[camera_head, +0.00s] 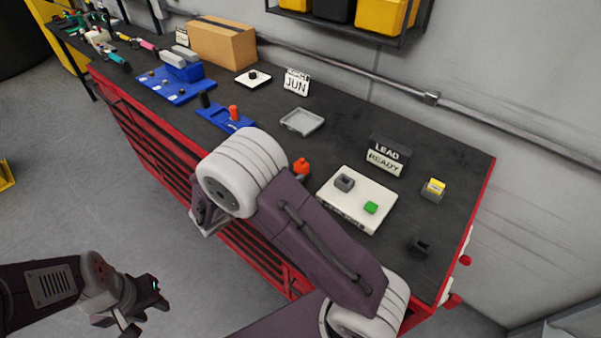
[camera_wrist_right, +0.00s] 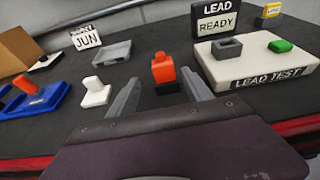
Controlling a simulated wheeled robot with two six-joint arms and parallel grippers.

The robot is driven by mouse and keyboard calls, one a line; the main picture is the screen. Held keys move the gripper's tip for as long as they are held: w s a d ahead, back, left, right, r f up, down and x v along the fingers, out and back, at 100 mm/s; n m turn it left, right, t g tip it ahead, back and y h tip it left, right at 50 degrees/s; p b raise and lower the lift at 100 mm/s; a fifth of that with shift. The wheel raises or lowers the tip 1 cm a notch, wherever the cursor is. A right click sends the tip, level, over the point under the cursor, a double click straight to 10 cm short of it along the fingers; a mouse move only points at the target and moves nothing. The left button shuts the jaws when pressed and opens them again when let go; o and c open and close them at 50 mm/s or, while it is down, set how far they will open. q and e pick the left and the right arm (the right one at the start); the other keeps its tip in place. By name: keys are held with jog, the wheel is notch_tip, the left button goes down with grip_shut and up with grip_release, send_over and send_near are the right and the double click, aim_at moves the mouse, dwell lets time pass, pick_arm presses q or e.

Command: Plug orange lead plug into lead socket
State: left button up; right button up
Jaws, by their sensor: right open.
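The orange lead plug (camera_head: 302,167) stands upright on a dark base on the bench, just left of the white lead test box (camera_head: 350,212). In the right wrist view the plug (camera_wrist_right: 163,69) is straight ahead, with the fingertips of my open right gripper (camera_wrist_right: 160,95) spread to its left and right. I cannot tell whether they touch it. In the head view my right arm hides the right fingers. The grey lead socket (camera_head: 344,183) sits on the box and also shows in the wrist view (camera_wrist_right: 228,47). My left gripper (camera_head: 148,309) is open and empty, away from the bench.
A green block (camera_head: 371,207) is on the box, with a LEAD READY sign (camera_head: 387,156) behind it. A white piece (camera_wrist_right: 95,94) stands left of my right gripper. A grey tray (camera_head: 302,122), a blue fixture (camera_head: 226,120) and a yellow-topped block (camera_head: 433,190) are also on the bench.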

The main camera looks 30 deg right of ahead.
aim_at(298, 168)
jog(key=shift+r, duration=0.1)
jog(key=x, duration=0.1)
jog(key=p+x, duration=0.1)
jog(key=x, duration=0.1)
jog(key=shift+s+d, duration=0.15)
jog(key=shift+d, duration=0.25)
jog(key=shift+w+d, duration=0.25)
jog(key=p+x, duration=0.1)
jog(key=x, duration=0.4)
jog(key=shift+s, duration=0.2)
jog(key=shift+w+d, duration=0.1)
jog(key=shift+d, duration=0.05)
jog(key=shift+a, duration=0.2)
jog(key=c, duration=0.7)
grip_shut()
